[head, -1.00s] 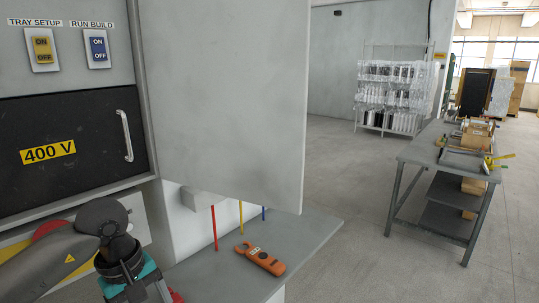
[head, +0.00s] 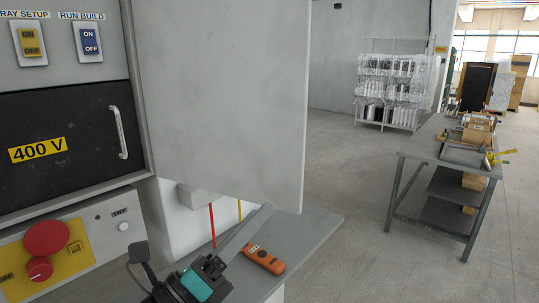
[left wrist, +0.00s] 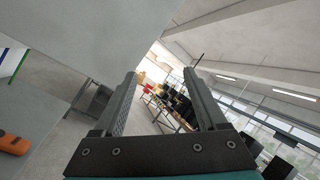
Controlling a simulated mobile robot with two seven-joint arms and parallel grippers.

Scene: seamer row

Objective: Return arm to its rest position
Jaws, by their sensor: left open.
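My left gripper (head: 240,234) is in the lower middle of the head view, in front of the grey shelf (head: 312,230). A long grey finger points up and to the right, overlapping the view of the shelf and the hanging rods. In the left wrist view, the two fingers of my left gripper (left wrist: 162,73) stand apart with nothing between them. An orange handheld meter (head: 264,260) lies on the shelf beside the gripper in the picture, and it is not held. My right gripper does not show.
A large grey panel (head: 225,90) stands above the shelf. The control cabinet at left has a red mushroom button (head: 46,238) and a black 400 V door (head: 75,125). A grey workbench (head: 418,147) stands at right, with open floor (head: 345,180) between.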

